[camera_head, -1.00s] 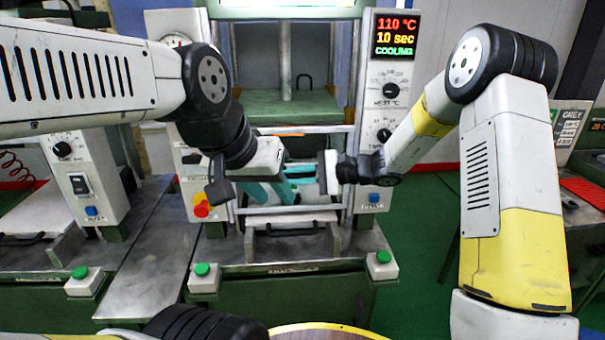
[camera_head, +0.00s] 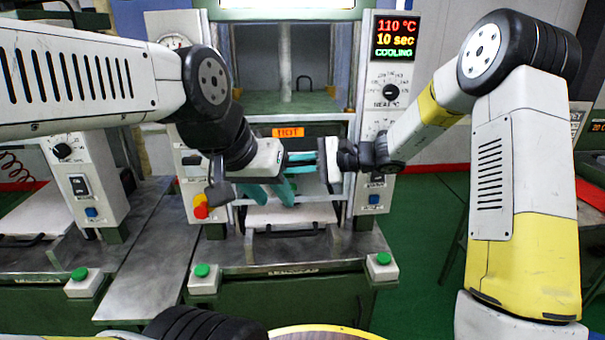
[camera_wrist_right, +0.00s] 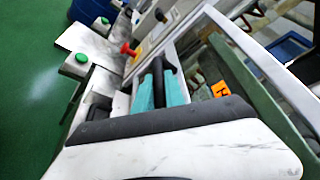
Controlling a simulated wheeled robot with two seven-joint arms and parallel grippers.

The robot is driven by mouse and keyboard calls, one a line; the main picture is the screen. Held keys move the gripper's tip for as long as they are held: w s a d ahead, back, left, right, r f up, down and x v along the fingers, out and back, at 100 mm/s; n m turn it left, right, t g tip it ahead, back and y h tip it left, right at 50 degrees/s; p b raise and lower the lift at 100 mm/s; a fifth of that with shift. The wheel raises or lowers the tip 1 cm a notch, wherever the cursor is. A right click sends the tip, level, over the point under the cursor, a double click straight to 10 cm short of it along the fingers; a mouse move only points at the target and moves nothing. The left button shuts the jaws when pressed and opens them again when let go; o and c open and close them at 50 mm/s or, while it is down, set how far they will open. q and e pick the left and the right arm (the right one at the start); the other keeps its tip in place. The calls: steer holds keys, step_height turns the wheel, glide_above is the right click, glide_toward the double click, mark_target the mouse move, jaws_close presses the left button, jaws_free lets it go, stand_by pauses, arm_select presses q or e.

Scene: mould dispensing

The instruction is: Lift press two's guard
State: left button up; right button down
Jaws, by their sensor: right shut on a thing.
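Press two's guard (camera_head: 333,128) is a clear panel in a metal frame with an orange label (camera_head: 288,132), at the front of the middle press. My right gripper (camera_head: 303,163) comes in from the right and is shut on the guard's dark handle. The right wrist view shows the dark handle bar (camera_wrist_right: 158,78) between its teal fingers (camera_wrist_right: 160,95), close to the label and the green frame. My left gripper (camera_head: 269,192) hangs at the left side of the opening, its teal fingers apart and empty. It partly hides the guard and handle.
The control panel (camera_head: 392,95) at the right reads 110 °C, 10 sec, COOLING. Green buttons (camera_head: 202,270) sit on boxes along the press front. A red and yellow stop button (camera_head: 201,207) is near my left gripper. Another press (camera_head: 80,180) stands at the left.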

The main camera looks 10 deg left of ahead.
step_height(320, 180, up, 22)
steer(key=shift+f, duration=0.2)
steer(key=c, duration=1.4)
jaws_free()
steer(key=v, duration=0.8)
steer(key=shift+a+f, duration=0.1)
